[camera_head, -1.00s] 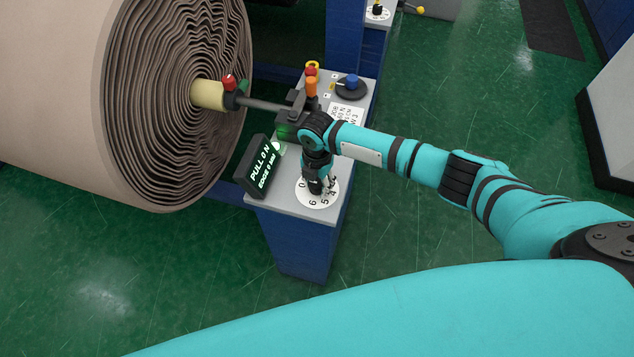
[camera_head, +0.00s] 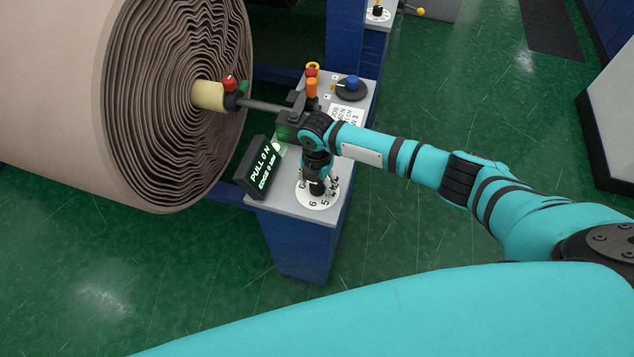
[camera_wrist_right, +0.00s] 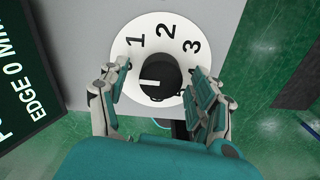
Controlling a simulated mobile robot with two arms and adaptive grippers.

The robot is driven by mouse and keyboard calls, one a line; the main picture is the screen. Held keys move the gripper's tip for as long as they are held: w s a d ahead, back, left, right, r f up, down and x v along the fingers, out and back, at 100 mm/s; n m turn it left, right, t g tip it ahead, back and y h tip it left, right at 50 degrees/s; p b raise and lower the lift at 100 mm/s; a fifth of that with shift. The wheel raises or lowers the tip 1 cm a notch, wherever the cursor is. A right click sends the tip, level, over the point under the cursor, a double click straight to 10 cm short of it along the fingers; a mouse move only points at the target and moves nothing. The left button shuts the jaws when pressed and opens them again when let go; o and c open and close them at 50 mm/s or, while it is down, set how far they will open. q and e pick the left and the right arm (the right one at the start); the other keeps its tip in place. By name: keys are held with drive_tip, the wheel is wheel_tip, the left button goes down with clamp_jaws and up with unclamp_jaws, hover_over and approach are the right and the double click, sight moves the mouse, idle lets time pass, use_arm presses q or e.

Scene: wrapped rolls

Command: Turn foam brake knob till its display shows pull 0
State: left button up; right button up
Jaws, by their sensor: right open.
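The foam brake knob is a black round knob (camera_wrist_right: 158,77) with a white mark, on a white dial (camera_wrist_right: 128,57) numbered around its rim. The knob (camera_head: 317,188) and dial (camera_head: 313,204) also show partly under my right gripper in the head view. My right gripper (camera_wrist_right: 160,90) is open, with its fingers apart on either side of the knob and no clear grip on it; it also shows in the head view (camera_head: 322,181). The black display (camera_head: 259,167) reads PULL 0 N and EDGE 0 MM. My left gripper is out of view.
The dial sits at the near end of a grey-topped blue stand (camera_head: 295,245). A big brown roll (camera_head: 70,90) stands left.

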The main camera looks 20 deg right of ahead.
sight(317, 184)
wheel_tip(317, 184, up, 12)
idle(0.4)
idle(0.4)
